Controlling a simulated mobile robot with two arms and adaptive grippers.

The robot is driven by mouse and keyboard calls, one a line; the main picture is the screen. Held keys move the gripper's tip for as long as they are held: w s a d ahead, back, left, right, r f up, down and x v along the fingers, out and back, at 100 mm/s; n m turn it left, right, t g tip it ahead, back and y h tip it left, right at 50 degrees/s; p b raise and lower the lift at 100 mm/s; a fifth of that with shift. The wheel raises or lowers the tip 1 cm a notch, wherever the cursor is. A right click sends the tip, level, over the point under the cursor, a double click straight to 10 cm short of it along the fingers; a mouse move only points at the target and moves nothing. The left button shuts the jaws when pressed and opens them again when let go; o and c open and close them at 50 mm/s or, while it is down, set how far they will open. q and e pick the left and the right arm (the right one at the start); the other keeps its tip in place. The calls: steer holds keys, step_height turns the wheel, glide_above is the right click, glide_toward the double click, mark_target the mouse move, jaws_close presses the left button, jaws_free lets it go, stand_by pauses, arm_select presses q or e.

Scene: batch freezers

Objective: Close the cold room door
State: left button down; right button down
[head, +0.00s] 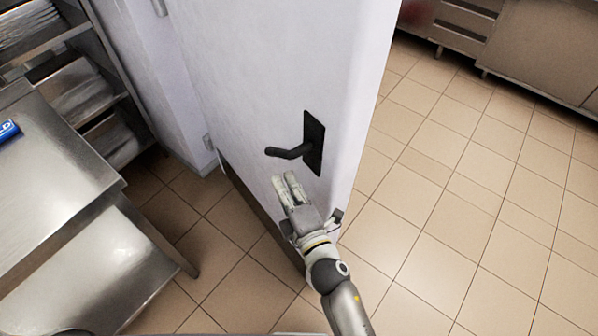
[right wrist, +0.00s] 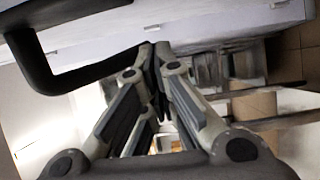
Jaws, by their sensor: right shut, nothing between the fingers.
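The cold room door (head: 255,75) is a thick white panel that stands open, swung out over the tiled floor, with its free edge toward the right. A black lever handle (head: 292,152) sits on a dark plate near that edge. My right gripper (head: 284,180) is shut and empty, just below the handle on the same face of the door. I cannot tell whether it touches the door. The right wrist view shows the shut fingers (right wrist: 153,55) with the black handle (right wrist: 35,70) close at their left. My left gripper is not in view.
A steel table (head: 60,165) with a blue item (head: 8,130) on it stands at the left. Steel shelving (head: 75,90) is behind it. Steel cabinets (head: 540,45) line the back right. The tiled floor (head: 455,215) right of the door is clear.

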steer(key=shift+w+d+f+p, duration=0.1)
steer(key=shift+w+d+p, duration=0.1)
steer(key=shift+w+d, duration=0.45)
steer(key=shift+w+d+p, duration=0.2)
steer(key=shift+w+d, duration=0.1)
steer(key=shift+d, duration=0.55)
